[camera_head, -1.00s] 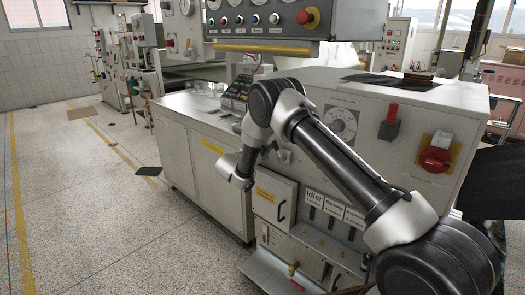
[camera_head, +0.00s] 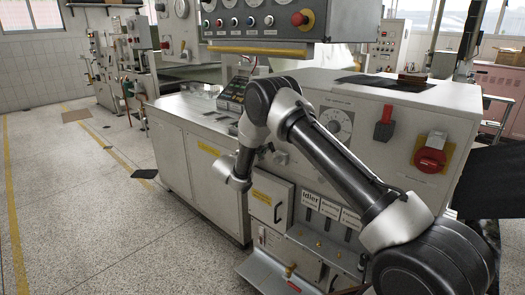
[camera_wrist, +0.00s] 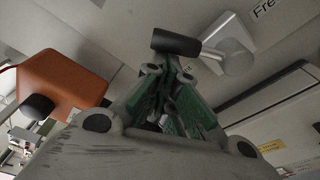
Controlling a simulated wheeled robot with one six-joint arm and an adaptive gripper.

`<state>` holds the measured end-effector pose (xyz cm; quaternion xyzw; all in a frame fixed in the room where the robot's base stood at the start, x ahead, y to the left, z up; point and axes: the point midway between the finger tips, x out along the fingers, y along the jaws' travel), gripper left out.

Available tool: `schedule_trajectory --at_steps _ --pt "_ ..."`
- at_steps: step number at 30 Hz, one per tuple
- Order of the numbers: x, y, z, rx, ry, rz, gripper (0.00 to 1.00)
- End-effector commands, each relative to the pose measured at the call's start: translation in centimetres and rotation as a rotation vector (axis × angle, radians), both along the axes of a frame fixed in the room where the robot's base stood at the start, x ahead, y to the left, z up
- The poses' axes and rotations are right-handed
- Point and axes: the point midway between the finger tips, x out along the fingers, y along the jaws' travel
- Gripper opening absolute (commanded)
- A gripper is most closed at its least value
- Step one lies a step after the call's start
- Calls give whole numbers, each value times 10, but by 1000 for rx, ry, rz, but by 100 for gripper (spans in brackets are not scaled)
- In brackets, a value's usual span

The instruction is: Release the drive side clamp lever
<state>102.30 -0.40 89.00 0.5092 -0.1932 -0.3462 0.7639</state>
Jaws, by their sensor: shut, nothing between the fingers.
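In the wrist view, a lever with a black cylindrical handle (camera_wrist: 176,42) and a pale metal hub (camera_wrist: 236,56) sits on a grey machine face, beside a label of which only "Fre" shows. I cannot tell for sure that this is the drive side clamp lever. My gripper (camera_wrist: 168,66) has its green-sided fingers shut and empty. The fingertips appear just below the black handle in the picture; I cannot tell whether they touch it. In the head view my arm hides the gripper and this lever is not made out.
An orange block (camera_wrist: 62,82) with a black knob is at left in the wrist view. In the head view, the machine cabinet (camera_head: 200,176) carries a red rotary switch (camera_head: 430,158), a dial (camera_head: 336,122) and labelled slots. Open floor (camera_head: 75,210) lies at left.

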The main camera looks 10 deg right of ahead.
Motion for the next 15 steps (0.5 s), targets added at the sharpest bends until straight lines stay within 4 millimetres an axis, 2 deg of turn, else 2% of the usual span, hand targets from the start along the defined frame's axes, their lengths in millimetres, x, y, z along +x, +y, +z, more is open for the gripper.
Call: schedule_trajectory --at_steps 8,15 --pt "-5 -4 7 64 -88 -2 0" --pt "-14 -12 17 183 -253 -3 0"
